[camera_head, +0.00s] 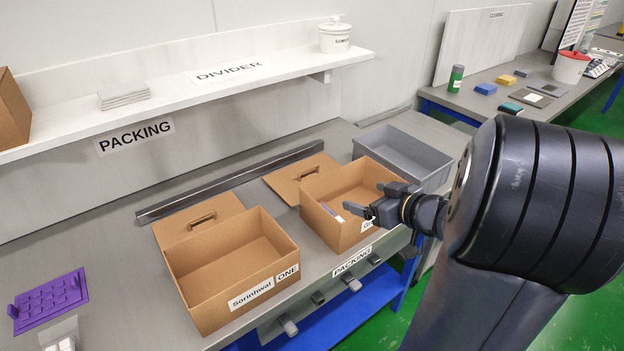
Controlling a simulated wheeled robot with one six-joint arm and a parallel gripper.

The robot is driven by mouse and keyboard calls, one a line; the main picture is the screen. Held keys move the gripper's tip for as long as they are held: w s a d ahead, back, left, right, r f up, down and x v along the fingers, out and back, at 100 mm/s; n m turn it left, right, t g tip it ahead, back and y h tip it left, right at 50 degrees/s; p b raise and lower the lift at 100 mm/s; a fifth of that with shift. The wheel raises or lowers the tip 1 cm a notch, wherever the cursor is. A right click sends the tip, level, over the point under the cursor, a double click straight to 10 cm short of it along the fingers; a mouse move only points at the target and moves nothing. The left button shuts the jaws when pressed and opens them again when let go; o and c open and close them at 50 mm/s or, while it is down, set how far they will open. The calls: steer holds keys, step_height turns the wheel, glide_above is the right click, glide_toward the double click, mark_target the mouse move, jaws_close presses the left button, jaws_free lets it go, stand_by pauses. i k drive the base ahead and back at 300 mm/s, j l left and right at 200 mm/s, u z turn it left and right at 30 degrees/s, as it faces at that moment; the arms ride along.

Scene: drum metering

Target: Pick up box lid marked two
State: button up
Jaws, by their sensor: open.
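Two brown cardboard lids with dark handles lie on the packing bench. One lid (284,183) is behind the right box, partly hidden by it; the other lid (225,206) is behind the left box. I can read no number on either lid. The left box (208,319) is open and labelled ONE. The right box (322,228) is open; its label is mostly hidden by my gripper. My gripper (364,200) is open, over the right box's front right side, to the right of and apart from both lids.
A grey bin (432,172) stands right of the right box. A dark rail (235,181) runs behind the lids. A purple tray (50,299) lies at the far left. A shelf (190,100) overhangs the bench's back. Bare bench shows left of the boxes.

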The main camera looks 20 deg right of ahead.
mark_target(286, 182)
steer(key=i+l+u, duration=0.35)
steer(key=l, duration=0.2)
steer(key=i+l+u, duration=0.15)
steer(key=l, duration=0.15)
steer(key=l+u, duration=0.15)
steer(key=l, duration=0.15)
steer(key=i, duration=0.05)
